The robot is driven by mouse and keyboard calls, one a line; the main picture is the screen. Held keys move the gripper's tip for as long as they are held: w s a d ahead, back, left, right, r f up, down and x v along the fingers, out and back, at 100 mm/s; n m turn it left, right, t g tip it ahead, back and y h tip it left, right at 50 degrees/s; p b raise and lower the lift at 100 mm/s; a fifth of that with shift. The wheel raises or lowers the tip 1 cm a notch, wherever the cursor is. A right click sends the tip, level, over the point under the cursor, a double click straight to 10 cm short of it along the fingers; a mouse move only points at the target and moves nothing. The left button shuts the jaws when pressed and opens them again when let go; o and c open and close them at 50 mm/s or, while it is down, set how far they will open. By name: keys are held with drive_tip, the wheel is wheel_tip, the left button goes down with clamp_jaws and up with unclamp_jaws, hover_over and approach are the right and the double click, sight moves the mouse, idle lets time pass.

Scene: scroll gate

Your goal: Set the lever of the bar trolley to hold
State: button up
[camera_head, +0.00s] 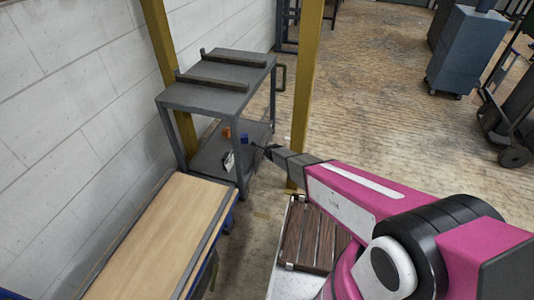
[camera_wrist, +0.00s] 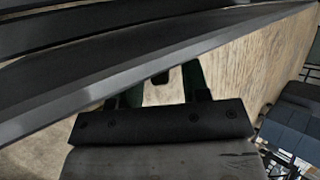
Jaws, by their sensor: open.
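The grey metal trolley (camera_head: 207,97) stands by the white wall, with two dark bars (camera_head: 212,81) across its top. I cannot identify the lever for certain in the head view. My gripper (camera_head: 261,150) is small and dark there, at the trolley's right side near lower-shelf height. In the wrist view my gripper (camera_wrist: 160,82) is open, its dark fingers apart.
The lower shelf (camera_head: 208,160) carries an orange block (camera_head: 227,132), a blue block (camera_head: 244,139) and a white item (camera_head: 229,161). Yellow posts (camera_head: 306,90) flank the trolley. A wood-topped bench (camera_head: 160,235) stands in front. A blue-grey cabinet (camera_head: 464,52) is far right; open floor lies between.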

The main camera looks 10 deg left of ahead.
drive_tip(key=shift+w+a+f, duration=0.1)
drive_tip(key=shift+w+f, duration=0.15)
drive_tip(key=shift+f, duration=0.05)
clamp_jaws()
drive_tip(key=shift+r, duration=0.1)
